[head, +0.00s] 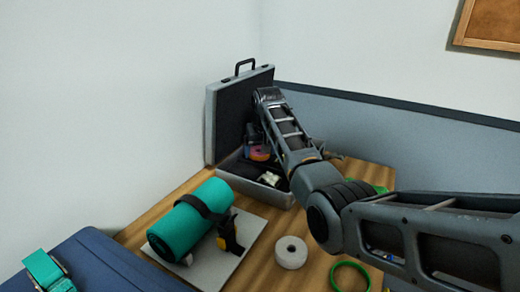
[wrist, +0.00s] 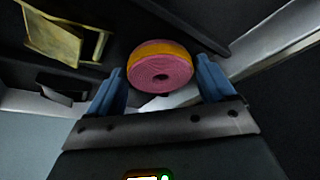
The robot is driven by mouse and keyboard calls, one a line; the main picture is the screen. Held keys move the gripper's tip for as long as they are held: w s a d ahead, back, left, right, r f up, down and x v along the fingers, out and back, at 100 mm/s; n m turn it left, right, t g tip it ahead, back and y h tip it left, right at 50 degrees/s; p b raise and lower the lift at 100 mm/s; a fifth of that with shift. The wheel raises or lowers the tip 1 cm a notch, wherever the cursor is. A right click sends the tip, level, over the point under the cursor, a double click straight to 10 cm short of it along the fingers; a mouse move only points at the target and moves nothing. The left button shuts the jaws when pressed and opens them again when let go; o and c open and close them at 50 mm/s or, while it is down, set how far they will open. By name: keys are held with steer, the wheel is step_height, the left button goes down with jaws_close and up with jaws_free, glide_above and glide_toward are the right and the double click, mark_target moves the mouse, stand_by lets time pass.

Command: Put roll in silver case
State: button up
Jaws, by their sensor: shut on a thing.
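A roll (wrist: 162,72) with a pink spiral end face and an orange band sits between the two blue fingers of my gripper (wrist: 163,84) in the wrist view. The gripper is shut on it. In the head view the roll (head: 260,153) shows small, at the silver case. The silver case (head: 258,190) stands open at the back of the table, its lid (head: 210,128) upright against the wall. The roll appears over the case's dark interior; whether it touches the case is unclear. My arm hides part of the case and most of the gripper in the head view.
A green rolled mat (head: 185,222) with a black strap lies on a grey board (head: 225,262) in front of the case. A white roll (head: 291,252) and a green ring (head: 350,278) lie on the wooden table. A blue case (head: 95,262) is at front left.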

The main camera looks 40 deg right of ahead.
steer(key=o, duration=0.4)
steer(key=v, duration=1.2)
steer(key=shift+w+r, duration=0.1)
